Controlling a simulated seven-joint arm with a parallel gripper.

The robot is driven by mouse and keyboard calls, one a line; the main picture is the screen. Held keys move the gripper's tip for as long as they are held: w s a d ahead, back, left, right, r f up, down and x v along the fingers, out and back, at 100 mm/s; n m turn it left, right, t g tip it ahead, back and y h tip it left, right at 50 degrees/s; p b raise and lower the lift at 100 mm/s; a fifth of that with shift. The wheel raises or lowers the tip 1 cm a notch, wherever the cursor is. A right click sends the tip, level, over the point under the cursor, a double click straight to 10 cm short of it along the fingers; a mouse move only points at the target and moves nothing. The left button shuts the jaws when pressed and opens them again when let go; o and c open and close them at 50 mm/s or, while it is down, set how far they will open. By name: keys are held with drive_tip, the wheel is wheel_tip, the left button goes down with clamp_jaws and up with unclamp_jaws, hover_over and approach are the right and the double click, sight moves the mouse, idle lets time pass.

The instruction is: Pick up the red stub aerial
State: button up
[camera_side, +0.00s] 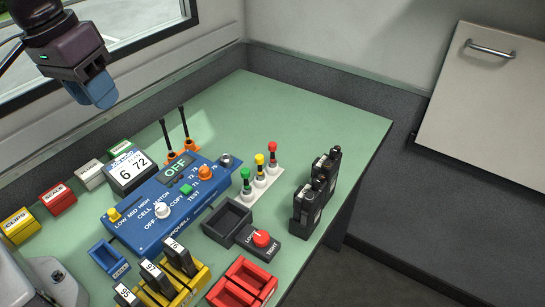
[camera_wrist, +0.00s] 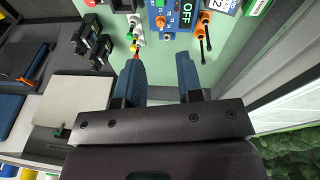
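The red stub aerial (camera_side: 272,147) stands upright in the side view, with a red top on a dark stem in a white base. It is the farthest back in a row with a yellow one (camera_side: 259,160) and a green one (camera_side: 245,174). In the wrist view a small red tip (camera_wrist: 137,54) shows beside the left finger's tip, partly hidden by it. My gripper (camera_side: 98,92) is high above the bench at the upper left of the side view, well apart from the aerials. In the wrist view my gripper (camera_wrist: 161,56) has its two blue fingers spread with nothing between them.
A blue console (camera_side: 165,205) stands left of the row. Two long black aerials in orange bases (camera_side: 180,155) rise behind it. Black radios (camera_side: 312,195) stand to the right, and a dark open tray (camera_side: 228,220) is in front. The bench's back right (camera_side: 320,125) is clear.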

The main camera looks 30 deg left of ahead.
drive_tip(key=w+d+f+n+g, duration=0.1)
drive_tip(key=w+d+f+n, duration=0.2)
drive_tip(key=w+f+n, duration=0.5)
drive_tip(key=n+t+h, duration=0.2)
drive_tip(key=n, duration=1.5)
approach(271, 144)
drive_tip(key=x, duration=0.6)
drive_tip(key=shift+w+r, duration=0.15)
drive_tip(key=shift+w, duration=0.1)
drive_tip(key=shift+s+x, duration=0.15)
drive_tip(key=shift+x, duration=1.15)
drive_tip(key=shift+s+x, duration=0.15)
drive_tip(key=shift+x, duration=1.2)
clamp_jaws()
